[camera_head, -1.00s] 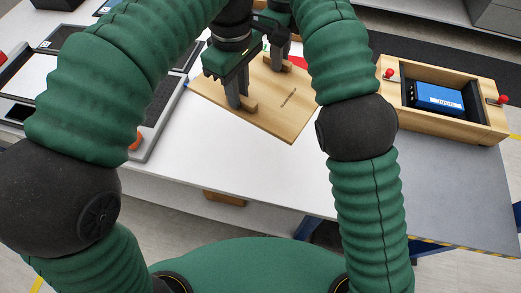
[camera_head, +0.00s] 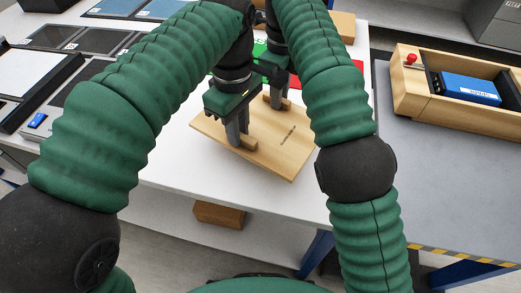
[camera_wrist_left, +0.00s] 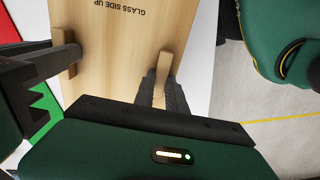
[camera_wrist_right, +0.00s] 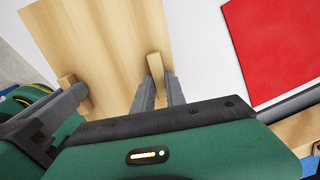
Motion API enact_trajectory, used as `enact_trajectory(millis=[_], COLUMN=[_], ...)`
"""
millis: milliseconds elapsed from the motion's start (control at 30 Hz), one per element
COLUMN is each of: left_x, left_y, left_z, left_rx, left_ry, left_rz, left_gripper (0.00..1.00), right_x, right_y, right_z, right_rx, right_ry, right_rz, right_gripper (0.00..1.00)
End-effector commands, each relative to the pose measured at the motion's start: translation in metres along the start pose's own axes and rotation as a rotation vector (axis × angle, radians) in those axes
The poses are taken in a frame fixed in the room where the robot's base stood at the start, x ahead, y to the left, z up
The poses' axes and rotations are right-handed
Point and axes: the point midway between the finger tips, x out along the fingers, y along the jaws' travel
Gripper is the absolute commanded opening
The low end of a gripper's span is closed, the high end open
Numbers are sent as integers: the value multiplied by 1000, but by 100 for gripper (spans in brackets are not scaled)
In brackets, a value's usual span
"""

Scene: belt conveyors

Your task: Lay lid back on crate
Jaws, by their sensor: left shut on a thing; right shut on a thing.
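The lid (camera_head: 275,153) is a flat pale wooden board with two small wooden grip blocks and printed text, which reads "GLASS SIDE UP" in the left wrist view (camera_wrist_left: 130,28). It is over the white table near its front edge; I cannot tell its height. My left gripper (camera_head: 238,140) is shut on the nearer block (camera_wrist_left: 163,65). My right gripper (camera_head: 277,100) is shut on the farther block (camera_wrist_right: 155,65). The crate (camera_head: 408,92) is an open wooden box at the right, apart from the lid, with a blue boxy item (camera_head: 470,88) inside.
A red knob (camera_head: 411,60) stands on the crate's left end. The crate sits on a grey surface (camera_head: 430,180) beside the white table (camera_head: 170,165). Dark trays lie at the left. A red panel (camera_wrist_right: 275,45) lies near the lid. A brown block (camera_head: 218,213) is below the table edge.

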Motion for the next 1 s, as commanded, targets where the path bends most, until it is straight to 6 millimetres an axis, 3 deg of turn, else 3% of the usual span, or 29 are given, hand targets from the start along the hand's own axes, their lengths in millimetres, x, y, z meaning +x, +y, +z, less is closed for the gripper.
enact_trajectory(millis=[33, 533, 1000], left_x=[7, 11, 56], left_y=[3, 3, 3], left_z=[2, 2, 2], left_rx=[4, 4, 4], left_ry=[-1, -1, -1], left_rz=[11, 10, 10], left_gripper=[0, 0, 0], right_x=[8, 12, 57], right_y=[4, 4, 4], right_z=[2, 2, 2], right_rx=[-8, -8, -8], right_ry=[-3, -3, -3], right_rz=[9, 9, 9], right_gripper=[0, 0, 0])
